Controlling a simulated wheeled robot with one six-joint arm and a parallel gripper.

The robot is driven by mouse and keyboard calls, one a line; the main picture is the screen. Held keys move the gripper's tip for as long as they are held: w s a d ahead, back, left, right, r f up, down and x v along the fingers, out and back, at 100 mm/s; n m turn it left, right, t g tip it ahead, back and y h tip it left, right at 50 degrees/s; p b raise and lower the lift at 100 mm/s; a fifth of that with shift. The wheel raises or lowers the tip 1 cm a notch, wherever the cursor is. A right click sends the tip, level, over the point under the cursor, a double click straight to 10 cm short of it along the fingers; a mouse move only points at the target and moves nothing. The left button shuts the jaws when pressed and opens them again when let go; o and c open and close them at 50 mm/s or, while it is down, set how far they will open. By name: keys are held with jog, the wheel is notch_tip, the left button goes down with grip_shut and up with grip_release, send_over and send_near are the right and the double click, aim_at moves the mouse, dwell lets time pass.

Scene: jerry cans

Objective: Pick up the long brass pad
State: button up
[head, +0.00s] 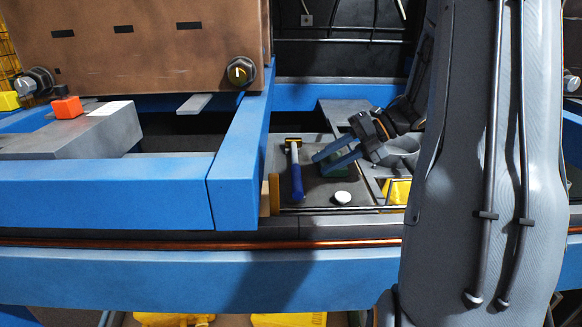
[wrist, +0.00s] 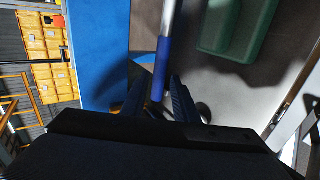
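A narrow brass-coloured upright piece (head: 274,194), which looks like the long brass pad, stands at the left edge of the grey tray (head: 318,189), against the blue beam. My gripper (head: 318,165) is over the tray, to the right of the piece and apart from it. Its two blue fingers are spread, and they also show in the wrist view (wrist: 157,88). A hammer with a blue handle (head: 297,183) lies between the piece and my gripper. In the wrist view the handle (wrist: 161,72) shows between the fingers; I cannot tell its depth below them. A small brownish patch beside the left finger is unclear.
A white disc (head: 342,197) sits at the tray's front. The blue beam (head: 240,150) rises left of the tray. A thin dark rail (head: 330,209) runs along the front.

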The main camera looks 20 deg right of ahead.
aim_at(295, 165)
jog(key=shift+p+x, duration=1.2)
jog(key=shift+x, duration=2.75)
jog(key=shift+w+d+f, duration=0.1)
jog(key=shift+d, duration=0.1)
grip_shut()
